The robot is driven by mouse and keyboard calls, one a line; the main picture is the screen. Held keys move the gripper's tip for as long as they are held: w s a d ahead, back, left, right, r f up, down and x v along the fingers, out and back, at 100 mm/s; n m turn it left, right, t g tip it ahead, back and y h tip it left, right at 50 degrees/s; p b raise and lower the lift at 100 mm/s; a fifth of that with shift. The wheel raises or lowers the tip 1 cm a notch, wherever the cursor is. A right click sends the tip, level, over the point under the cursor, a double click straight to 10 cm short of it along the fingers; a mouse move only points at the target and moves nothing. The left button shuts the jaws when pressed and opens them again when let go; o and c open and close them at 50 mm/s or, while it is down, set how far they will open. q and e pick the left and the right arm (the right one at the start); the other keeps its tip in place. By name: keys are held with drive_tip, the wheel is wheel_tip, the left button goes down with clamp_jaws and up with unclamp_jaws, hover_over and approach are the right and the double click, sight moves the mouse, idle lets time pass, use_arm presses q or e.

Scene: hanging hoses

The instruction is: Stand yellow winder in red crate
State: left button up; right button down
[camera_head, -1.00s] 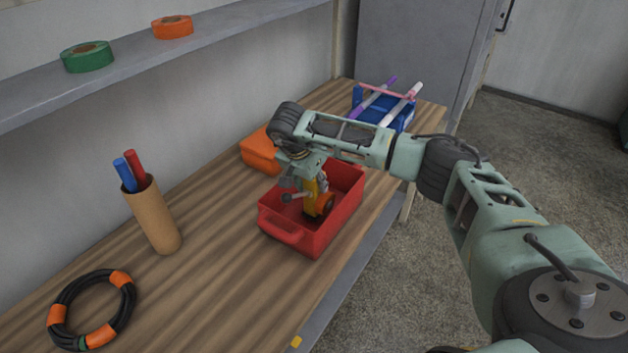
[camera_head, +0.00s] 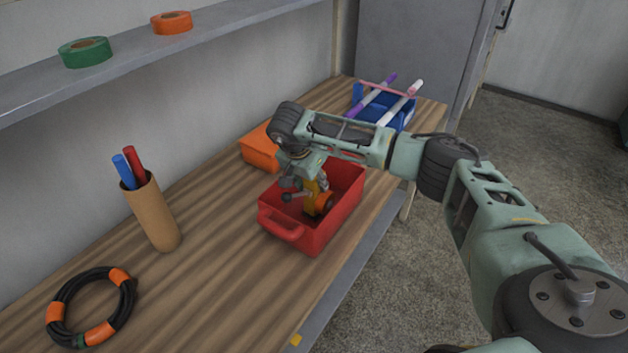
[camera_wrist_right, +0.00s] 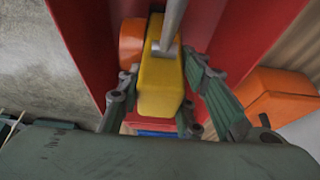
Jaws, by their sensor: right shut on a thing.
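The red crate (camera_head: 330,230) stands on the wooden bench, and its walls also show in the right wrist view (camera_wrist_right: 240,40). The yellow winder (camera_head: 311,190) is upright inside the crate, with an orange round part (camera_head: 324,203) and a grey crank. My right gripper (camera_head: 305,178) points down into the crate and is shut on the winder's yellow body (camera_wrist_right: 160,85), a finger on each side in the right wrist view. I cannot tell whether the winder's base touches the crate floor. My left gripper is not in view.
An orange bin (camera_head: 260,148) stands behind the crate. A blue bin (camera_head: 382,105) with rods lies farther back. A cardboard tube (camera_head: 153,212) with pens and a black cable coil (camera_head: 92,307) are at left. Tape rolls (camera_head: 86,53) sit on the shelf above.

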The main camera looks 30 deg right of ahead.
drive_tip(key=c, duration=1.2)
unclamp_jaws()
drive_tip(key=v, duration=1.2)
drive_tip(key=shift+s, duration=0.1)
